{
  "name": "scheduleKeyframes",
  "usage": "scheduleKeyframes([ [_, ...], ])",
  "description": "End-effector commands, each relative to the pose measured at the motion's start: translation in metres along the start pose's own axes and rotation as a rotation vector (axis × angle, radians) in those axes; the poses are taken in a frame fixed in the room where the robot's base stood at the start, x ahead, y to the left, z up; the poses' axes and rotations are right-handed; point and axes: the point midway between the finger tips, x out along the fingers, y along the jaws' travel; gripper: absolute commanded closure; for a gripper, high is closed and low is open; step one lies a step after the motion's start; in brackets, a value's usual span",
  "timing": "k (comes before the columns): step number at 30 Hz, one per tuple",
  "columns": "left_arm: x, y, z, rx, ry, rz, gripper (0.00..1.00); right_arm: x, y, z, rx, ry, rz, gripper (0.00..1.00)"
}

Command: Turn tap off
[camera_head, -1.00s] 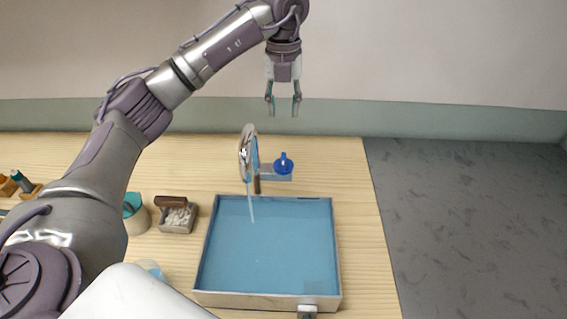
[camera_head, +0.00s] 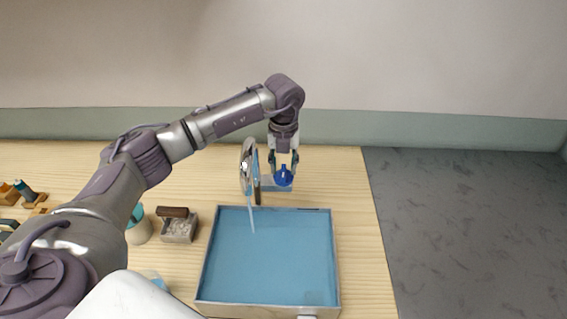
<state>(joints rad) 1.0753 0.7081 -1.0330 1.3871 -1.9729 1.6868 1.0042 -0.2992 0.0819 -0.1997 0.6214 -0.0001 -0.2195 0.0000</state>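The tap (camera_head: 249,166) stands behind the basin, with a curved chrome spout. A thin pale stream (camera_head: 251,215) runs from it down into the basin (camera_head: 268,304), which has a blue inside. The blue tap handle (camera_head: 284,177) is to the right of the spout. My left gripper (camera_head: 284,165) points down over the handle, its fingers apart on either side of the handle's top. I cannot tell whether the fingers touch it. My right gripper is not in view.
A small box of white pieces (camera_head: 179,230) with a brown block stands left of the basin, beside a pale pot (camera_head: 139,228). Small wooden items (camera_head: 33,198) lie at the far left. The table (camera_head: 358,235) is clear right of the basin.

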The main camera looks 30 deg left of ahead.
Motion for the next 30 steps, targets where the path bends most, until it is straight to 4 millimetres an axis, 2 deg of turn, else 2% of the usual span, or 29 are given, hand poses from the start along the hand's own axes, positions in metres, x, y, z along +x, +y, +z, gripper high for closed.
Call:
scheduleKeyframes([
  [5, 0.0114, 0.0001, -0.0004, 0.001, 0.001, 0.000, 0.60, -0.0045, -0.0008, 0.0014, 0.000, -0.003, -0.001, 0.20],
  [13, 0.0133, 0.0001, -0.0002, 0.000, 0.000, 0.000, 0.60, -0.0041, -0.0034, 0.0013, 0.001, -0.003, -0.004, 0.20],
  [20, 0.0130, 0.0001, -0.0002, 0.000, 0.000, 0.000, 0.97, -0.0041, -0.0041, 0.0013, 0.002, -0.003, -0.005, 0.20],
  [21, 0.0130, 0.0001, -0.0002, 0.000, 0.000, 0.000, 1.00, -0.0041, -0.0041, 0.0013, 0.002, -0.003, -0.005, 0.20],
  [30, 0.0135, 0.0001, 0.0000, 0.013, -0.001, 0.000, 1.00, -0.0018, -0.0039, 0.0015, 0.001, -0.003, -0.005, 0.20],
])
